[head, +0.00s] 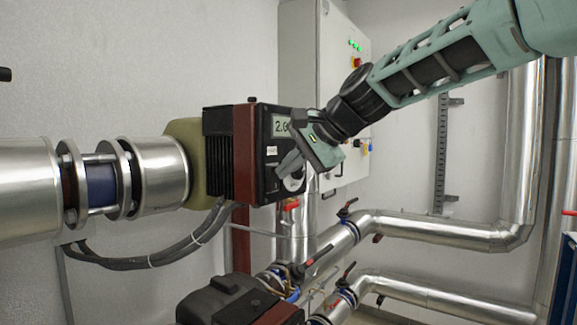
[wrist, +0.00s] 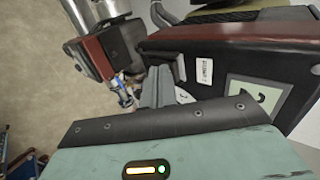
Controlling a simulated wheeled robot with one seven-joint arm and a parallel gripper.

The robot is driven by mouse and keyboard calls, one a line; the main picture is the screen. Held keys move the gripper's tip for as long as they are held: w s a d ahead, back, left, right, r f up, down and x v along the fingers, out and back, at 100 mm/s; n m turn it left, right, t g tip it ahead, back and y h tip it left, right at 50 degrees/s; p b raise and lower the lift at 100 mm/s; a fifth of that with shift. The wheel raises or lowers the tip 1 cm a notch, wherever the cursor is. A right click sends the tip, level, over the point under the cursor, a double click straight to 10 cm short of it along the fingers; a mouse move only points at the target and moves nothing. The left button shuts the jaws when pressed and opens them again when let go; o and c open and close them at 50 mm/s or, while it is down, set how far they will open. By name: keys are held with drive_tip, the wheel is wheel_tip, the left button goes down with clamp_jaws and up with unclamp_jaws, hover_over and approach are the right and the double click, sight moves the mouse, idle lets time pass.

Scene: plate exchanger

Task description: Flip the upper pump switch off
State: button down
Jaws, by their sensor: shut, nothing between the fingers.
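The upper pump (head: 243,150) is a black ribbed box with a red-brown band and a lit display (head: 281,126) on its front. In the wrist view the pump's dark front (wrist: 240,75) fills the right side, with a white label (wrist: 205,71). My gripper (head: 282,168) is shut and empty, its fingertips close against the lower part of the pump's front. In the wrist view the shut fingers (wrist: 157,86) point at the lower front beside a pale round dial (wrist: 184,95). The switch itself is not clearly visible; I cannot tell its position or whether the fingers touch it.
A second, lower pump (head: 237,302) sits below. A light grey cabinet (head: 312,60) with green lamps stands behind my arm. Silver pipes (head: 440,230) with red-handled valves run at the right. A thick pipe (head: 25,190) joins the upper pump from the left.

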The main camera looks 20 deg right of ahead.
drive_tip(key=shift+w+a+r, duration=0.1)
drive_tip(key=shift+w+a, duration=0.1)
drive_tip(key=shift+w, duration=0.05)
drive_tip(key=shift+r, duration=0.1)
drive_tip(key=shift+r+p, duration=0.75)
